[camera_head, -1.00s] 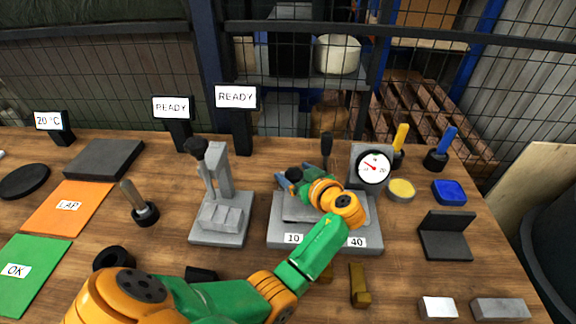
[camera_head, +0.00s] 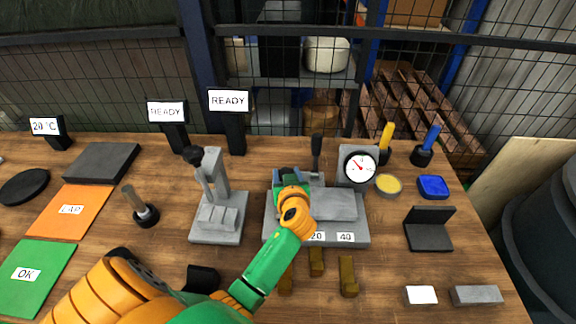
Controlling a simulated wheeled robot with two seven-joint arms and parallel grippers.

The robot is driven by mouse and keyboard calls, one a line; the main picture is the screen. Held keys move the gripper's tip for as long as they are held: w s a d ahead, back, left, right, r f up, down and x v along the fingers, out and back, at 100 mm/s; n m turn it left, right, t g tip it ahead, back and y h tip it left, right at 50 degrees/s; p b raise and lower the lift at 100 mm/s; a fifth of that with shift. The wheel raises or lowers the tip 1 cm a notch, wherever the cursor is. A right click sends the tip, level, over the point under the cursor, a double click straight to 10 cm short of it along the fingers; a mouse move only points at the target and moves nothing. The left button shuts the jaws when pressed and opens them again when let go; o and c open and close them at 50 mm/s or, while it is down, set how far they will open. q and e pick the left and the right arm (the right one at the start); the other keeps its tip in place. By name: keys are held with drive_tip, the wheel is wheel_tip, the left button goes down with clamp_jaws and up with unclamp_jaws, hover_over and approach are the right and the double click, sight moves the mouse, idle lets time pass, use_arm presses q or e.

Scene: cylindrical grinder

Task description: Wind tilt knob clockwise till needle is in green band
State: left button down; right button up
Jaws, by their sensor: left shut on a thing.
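The grey grinder fixture (camera_head: 335,206) stands on the bench with a number scale on its front; 20 and 40 are readable. A round white dial gauge (camera_head: 360,167) with a red needle is mounted at its back right. The needle points to the upper left; I cannot make out a green band at this size. My left gripper (camera_head: 286,176) is at the fixture's left end, shut on the tilt knob, which is mostly hidden behind the gripper and wrist. My right gripper is not in view.
A grey press stand (camera_head: 219,222) is left of the fixture. Brass pieces (camera_head: 348,277) lie in front of it. A black angle block (camera_head: 428,230), a yellow-topped round tin (camera_head: 389,185) and a blue tray (camera_head: 433,187) are to the right. A black lever (camera_head: 316,150) rises behind.

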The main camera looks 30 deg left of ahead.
use_arm(q)
drive_tip(key=c, duration=1.6)
unclamp_jaws()
drive_tip(key=shift+c, duration=1.1)
unclamp_jaws()
drive_tip(key=b+v, duration=0.1)
drive_tip(key=v, duration=0.5)
drive_tip(key=shift+s+d, duration=0.15)
drive_tip(key=shift+s, duration=0.1)
drive_tip(key=shift+s+d+r, duration=0.15)
drive_tip(key=shift+s, duration=0.05)
drive_tip(key=shift+r, duration=0.1)
